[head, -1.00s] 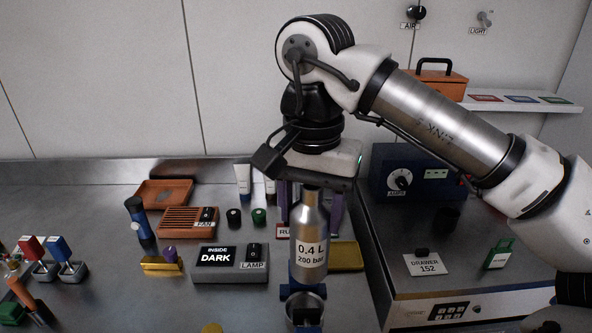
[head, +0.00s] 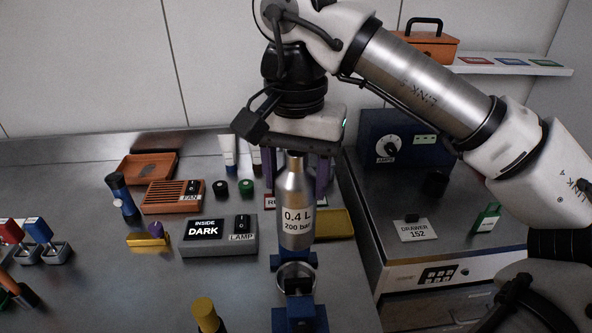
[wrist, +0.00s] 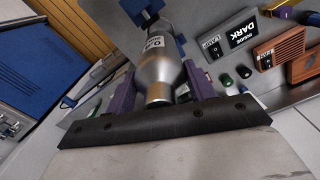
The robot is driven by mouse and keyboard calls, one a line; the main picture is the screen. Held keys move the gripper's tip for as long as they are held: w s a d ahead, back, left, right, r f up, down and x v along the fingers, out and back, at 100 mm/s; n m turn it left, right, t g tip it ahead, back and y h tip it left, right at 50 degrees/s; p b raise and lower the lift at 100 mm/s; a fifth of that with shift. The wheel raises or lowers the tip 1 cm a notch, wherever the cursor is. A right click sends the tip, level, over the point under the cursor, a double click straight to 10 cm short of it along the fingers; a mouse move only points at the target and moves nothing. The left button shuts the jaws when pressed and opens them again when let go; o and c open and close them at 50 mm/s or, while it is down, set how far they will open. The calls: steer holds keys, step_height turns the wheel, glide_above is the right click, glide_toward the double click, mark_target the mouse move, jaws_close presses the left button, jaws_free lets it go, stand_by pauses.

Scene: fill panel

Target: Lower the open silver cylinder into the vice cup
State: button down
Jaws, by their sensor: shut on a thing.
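The silver cylinder (head: 296,212), labelled "0.4 L 200 bar", hangs upright with its narrow neck up. My gripper (head: 296,178) is shut on it, with a purple finger on each side near the neck. The vice cup (head: 297,272) is a round metallic ring in the blue vice (head: 300,320), just below the cylinder's bottom in the head view. I cannot tell the exact gap or whether they line up in depth. The cup's inside is mostly hidden.
The lamp switch box (head: 219,249) and a yellow tray (head: 333,224) lie near the cylinder. A yellow-capped item (head: 205,314) stands left of the vice. The drawer unit (head: 430,255) rises to the right.

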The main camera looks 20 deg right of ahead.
mark_target(296, 245)
steer(key=shift+f+b, duration=1.45)
steer(key=shift+f, duration=0.75)
steer(key=shift+f+b, duration=3.85)
steer(key=shift+f, duration=1.35)
steer(key=shift+c, duration=2.3)
jaws_free()
steer(key=shift+r, duration=0.1)
